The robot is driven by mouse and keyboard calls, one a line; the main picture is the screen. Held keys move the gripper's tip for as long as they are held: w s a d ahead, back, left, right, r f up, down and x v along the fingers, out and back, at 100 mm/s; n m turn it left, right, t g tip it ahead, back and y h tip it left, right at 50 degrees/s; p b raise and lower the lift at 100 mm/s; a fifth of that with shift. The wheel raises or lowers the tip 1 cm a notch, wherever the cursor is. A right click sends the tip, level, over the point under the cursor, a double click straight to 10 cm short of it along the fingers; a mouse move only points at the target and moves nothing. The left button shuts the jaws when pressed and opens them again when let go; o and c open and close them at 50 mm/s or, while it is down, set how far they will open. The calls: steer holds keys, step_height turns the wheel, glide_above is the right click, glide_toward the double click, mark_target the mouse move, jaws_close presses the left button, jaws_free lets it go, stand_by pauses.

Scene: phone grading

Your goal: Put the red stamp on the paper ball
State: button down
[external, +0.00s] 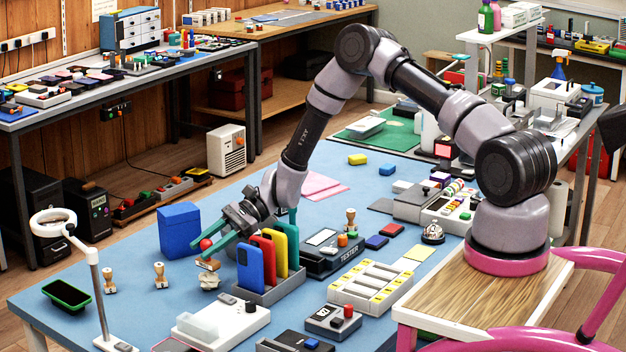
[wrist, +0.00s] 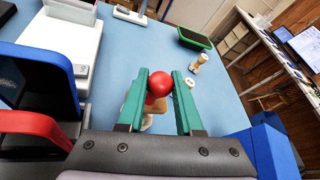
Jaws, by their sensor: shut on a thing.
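The red stamp, with a round red knob (external: 206,243) and a brownish base (external: 208,264), is held upright in my gripper (external: 203,248). In the wrist view its red knob (wrist: 160,83) sits between the two green fingers of my gripper (wrist: 163,80), which are shut on it. The crumpled whitish paper ball (external: 209,282) lies on the blue table directly below the stamp's base. I cannot tell whether the base touches it. In the wrist view the paper ball is mostly hidden behind the stamp and a finger.
A rack (external: 270,292) with blue, red and yellow phones stands close right of my gripper. A blue box (external: 180,230) stands behind it. Two wooden stamps (external: 159,275) (external: 110,281), a green-edged tray (external: 66,294) and a magnifier lamp (external: 98,290) are to the left.

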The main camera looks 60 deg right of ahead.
steer(key=shift+f, duration=0.4)
steer(key=shift+f, duration=0.15)
steer(key=c, duration=0.6)
jaws_free()
steer(key=shift+o, duration=0.2)
